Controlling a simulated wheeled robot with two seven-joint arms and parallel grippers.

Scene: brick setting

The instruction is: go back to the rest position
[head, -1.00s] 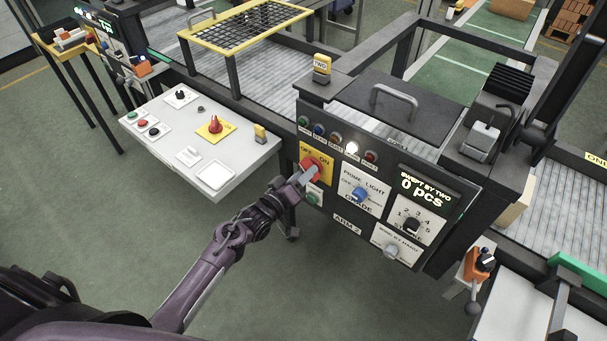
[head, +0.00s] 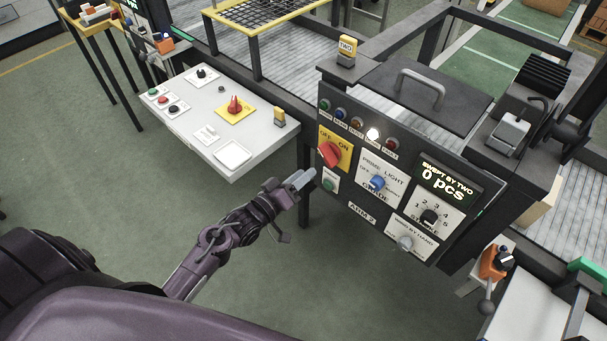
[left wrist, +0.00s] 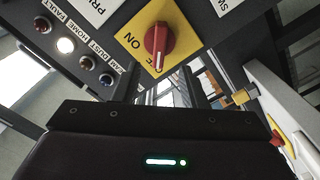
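My left gripper (head: 303,180) is in front of the lower left of the black control panel (head: 355,213). It is apart from the red rotary switch (head: 330,154) on its yellow OFF/ON plate. In the left wrist view the two fingers of the left gripper (left wrist: 162,90) stand apart with nothing between them, and the red switch (left wrist: 158,40) shows beyond them. My left arm reaches forward from the lower left. My right gripper is not in view.
A light grey control desk (head: 190,130) with a red cone-shaped knob (head: 235,104) stands left of the panel. A lever with an orange body (head: 492,263) stands at lower right. Green floor (head: 330,290) is free below the panel.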

